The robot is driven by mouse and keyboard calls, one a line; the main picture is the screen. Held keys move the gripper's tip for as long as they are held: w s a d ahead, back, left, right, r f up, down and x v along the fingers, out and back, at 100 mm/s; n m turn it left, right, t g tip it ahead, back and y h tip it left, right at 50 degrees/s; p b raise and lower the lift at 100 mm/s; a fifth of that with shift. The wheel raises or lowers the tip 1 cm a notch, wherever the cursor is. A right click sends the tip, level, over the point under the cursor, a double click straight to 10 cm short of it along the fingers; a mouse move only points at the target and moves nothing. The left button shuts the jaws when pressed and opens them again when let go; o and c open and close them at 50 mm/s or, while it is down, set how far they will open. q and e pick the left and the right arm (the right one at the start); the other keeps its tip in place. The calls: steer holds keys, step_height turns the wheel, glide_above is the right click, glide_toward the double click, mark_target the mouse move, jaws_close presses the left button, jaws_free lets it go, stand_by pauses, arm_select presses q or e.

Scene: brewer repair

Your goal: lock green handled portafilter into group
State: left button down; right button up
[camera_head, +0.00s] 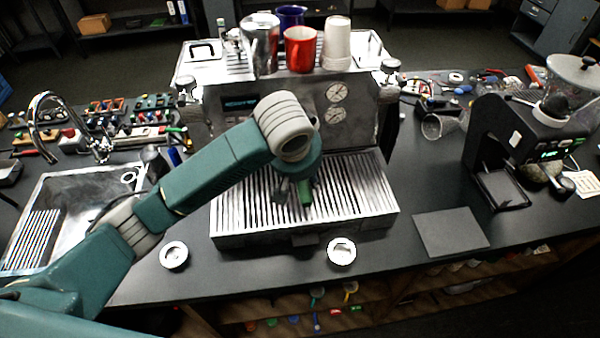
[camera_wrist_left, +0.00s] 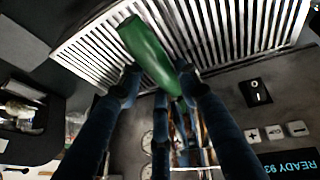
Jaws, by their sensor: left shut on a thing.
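The espresso machine (camera_head: 225,105) stands on the counter in the head view, with its slatted drip tray (camera_head: 365,200) at the front. My left gripper (camera_head: 293,188) is in front of the machine, above the drip tray. It is shut on the green handle (camera_head: 306,193) of the portafilter. In the left wrist view the green handle (camera_wrist_left: 148,55) sits between the fingers of the left gripper (camera_wrist_left: 160,85), with the slats behind it. My left arm covers the group and the portafilter's head, so I cannot tell whether they touch. My right gripper is not in view.
A red mug (camera_head: 300,50), a metal pitcher (camera_head: 261,45) and stacked cups (camera_head: 337,42) stand on the machine. A grinder (camera_head: 530,135) is at right, a sink (camera_head: 75,210) at left. Two small round metal parts (camera_head: 174,255) (camera_head: 341,251) and a dark mat (camera_head: 450,232) lie in front.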

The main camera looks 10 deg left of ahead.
arm_select(q)
steer(key=shift+r, duration=0.1)
steer(key=c, duration=1.1)
jaws_free()
steer(key=shift+a, duration=0.1)
steer(key=shift+s+r, duration=0.2)
steer(key=shift+r, duration=0.2)
steer(key=v, duration=1.1)
